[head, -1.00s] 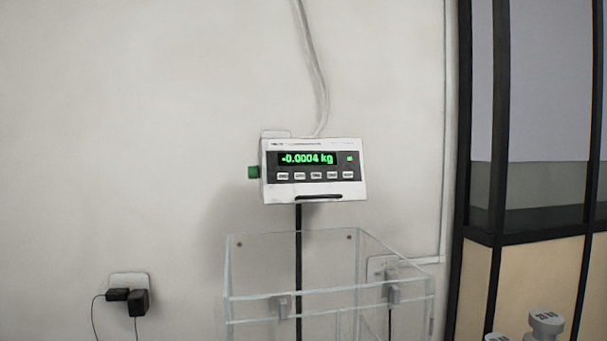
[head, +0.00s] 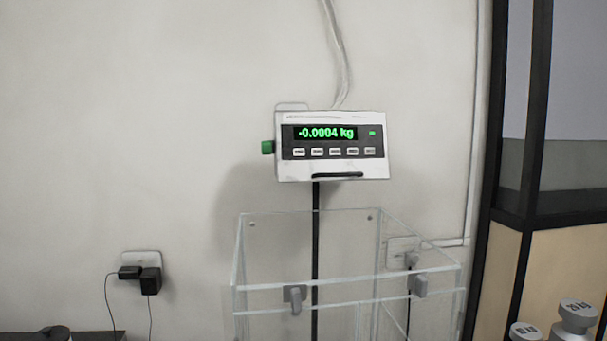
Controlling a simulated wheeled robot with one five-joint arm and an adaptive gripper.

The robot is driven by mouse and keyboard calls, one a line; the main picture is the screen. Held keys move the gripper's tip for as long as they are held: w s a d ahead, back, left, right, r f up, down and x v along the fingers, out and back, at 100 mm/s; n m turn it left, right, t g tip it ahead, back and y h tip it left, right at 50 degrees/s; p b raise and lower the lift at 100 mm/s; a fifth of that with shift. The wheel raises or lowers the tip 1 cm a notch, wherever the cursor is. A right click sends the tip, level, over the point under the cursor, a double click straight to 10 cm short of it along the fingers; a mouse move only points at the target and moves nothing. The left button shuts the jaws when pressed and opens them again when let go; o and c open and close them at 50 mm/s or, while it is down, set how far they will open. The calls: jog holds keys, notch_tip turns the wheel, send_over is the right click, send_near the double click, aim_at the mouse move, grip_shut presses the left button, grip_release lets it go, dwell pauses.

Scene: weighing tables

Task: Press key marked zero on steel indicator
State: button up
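The steel indicator (head: 332,174) is a pale box on a thin black post, in the upper middle of the head view. Its green display (head: 326,133) reads -0.0004 kg, with a small green light at its right. A row of several small white keys (head: 335,152) runs below the display. Their markings are too small to read, so I cannot tell which key is zero. A green knob or connector (head: 267,147) sticks out at the box's left side. My gripper is not in view.
A clear open-topped draft shield (head: 300,298) with grey clips stands below the indicator. Metal weights (head: 574,322) stand at the lower right, by a black-framed partition (head: 506,120). Black plugs (head: 150,280) sit in a wall socket at left.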

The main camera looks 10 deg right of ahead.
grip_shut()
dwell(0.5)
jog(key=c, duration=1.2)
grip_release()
